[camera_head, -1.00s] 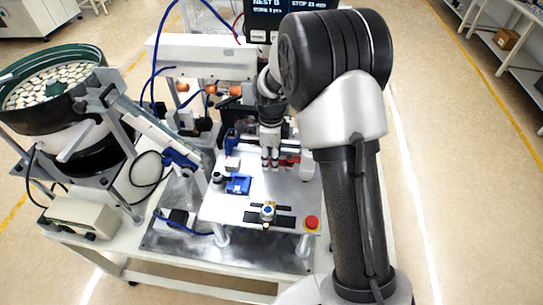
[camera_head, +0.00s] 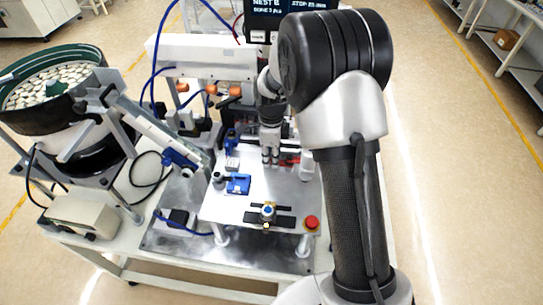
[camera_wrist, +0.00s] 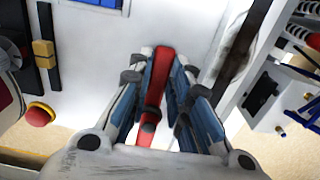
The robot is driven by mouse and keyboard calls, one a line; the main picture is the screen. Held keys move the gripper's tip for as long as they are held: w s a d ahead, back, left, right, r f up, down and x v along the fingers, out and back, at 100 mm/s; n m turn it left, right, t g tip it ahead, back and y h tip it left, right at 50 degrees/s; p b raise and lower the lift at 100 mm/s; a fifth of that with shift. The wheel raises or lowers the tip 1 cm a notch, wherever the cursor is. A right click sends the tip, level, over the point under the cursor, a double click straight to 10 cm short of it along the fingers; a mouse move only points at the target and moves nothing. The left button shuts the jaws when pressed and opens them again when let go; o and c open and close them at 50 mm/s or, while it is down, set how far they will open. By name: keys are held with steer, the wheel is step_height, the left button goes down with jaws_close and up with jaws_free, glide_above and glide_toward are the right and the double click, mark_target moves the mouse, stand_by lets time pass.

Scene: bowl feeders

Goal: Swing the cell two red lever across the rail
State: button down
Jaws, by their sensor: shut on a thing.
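The red lever (camera_wrist: 158,72) runs lengthwise between my gripper's two blue-grey finger pads in the wrist view. My gripper (camera_wrist: 156,92) is shut on it, with a pad against each side. In the head view, my gripper (camera_head: 270,159) is low over the right part of the white plate, and a bit of red (camera_head: 290,160) shows just right of its fingertips. The lever's pivot and most of its length are hidden there by my gripper. I cannot read a cell label.

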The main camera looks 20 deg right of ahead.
steer(key=n, duration=0.1)
steer(key=s+n, duration=0.1)
steer(key=n, duration=0.1)
steer(key=shift+s+a, duration=0.2)
steer(key=shift+s, duration=0.05)
steer(key=s+n, duration=0.1)
steer(key=n, duration=0.1)
steer(key=shift+s+n, duration=0.15)
steer(key=shift+n, duration=0.25)
steer(key=n, duration=0.1)
steer(key=s+n, duration=0.1)
steer(key=n, duration=0.1)
steer(key=shift+s+d, duration=0.25)
steer(key=shift+s, duration=0.05)
steer(key=shift+s+d+n, duration=0.15)
steer(key=shift+s+n, duration=0.15)
steer(key=shift+n, duration=0.45)
steer(key=shift+s+d+n, duration=0.15)
steer(key=shift+s+n, duration=0.1)
steer(key=shift+n, duration=0.5)
steer(key=c, duration=1.5)
jaws_free()
